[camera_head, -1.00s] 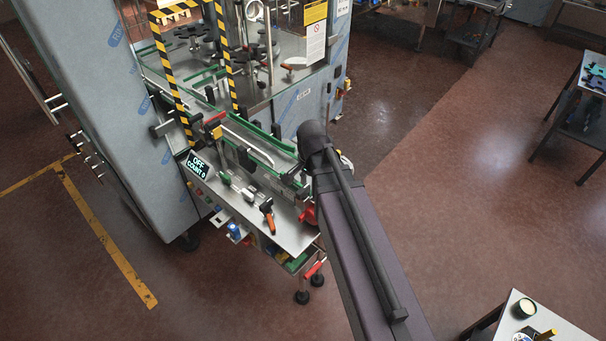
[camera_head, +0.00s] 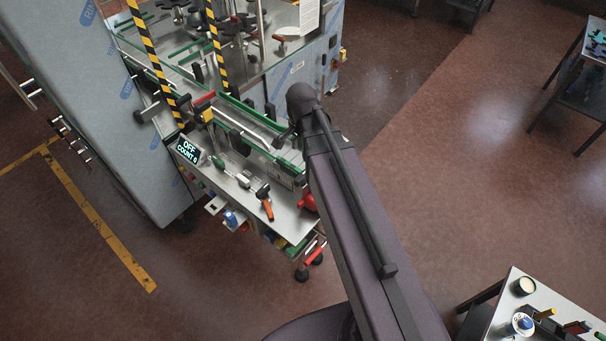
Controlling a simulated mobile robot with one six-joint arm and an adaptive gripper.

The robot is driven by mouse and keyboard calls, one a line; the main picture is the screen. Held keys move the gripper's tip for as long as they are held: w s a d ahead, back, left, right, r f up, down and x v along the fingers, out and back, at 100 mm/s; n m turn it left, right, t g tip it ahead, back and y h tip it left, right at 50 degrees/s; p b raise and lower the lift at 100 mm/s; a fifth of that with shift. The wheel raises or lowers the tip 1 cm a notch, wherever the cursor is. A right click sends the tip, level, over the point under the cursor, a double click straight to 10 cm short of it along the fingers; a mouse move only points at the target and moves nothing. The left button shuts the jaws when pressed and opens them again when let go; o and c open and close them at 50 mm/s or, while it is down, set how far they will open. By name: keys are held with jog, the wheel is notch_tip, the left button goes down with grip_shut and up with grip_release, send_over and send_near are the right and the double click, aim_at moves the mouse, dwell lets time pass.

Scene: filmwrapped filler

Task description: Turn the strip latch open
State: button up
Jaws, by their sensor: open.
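I cannot tell for sure which part is the strip latch. On the machine's front metal shelf (camera_head: 240,200) there is an orange-handled lever (camera_head: 266,208) with a dark pivot, pointing toward the front edge. A red and yellow part (camera_head: 205,106) sits farther back, at the near side of the conveyor (camera_head: 250,128). My arm (camera_head: 350,220) reaches up from the bottom, and its dark joint stands just right of the conveyor. My gripper is not visible; the arm may be hiding it.
A small display (camera_head: 188,150) reads OFF, COUNT 0. A red knob (camera_head: 308,202) sits at the shelf's right end, close to my arm. Striped posts (camera_head: 217,55) rise behind. A small table (camera_head: 550,310) stands at the lower right. The floor between is clear.

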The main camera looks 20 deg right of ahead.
aim_at(302, 175)
jog(key=shift+o, duration=0.2)
jog(key=shift+f, duration=0.1)
notch_tip(302, 175, down, 14)
jog(key=b, duration=1.3)
jog(key=shift+r+b, duration=0.2)
jog(key=shift+b, duration=0.2)
dwell(0.3)
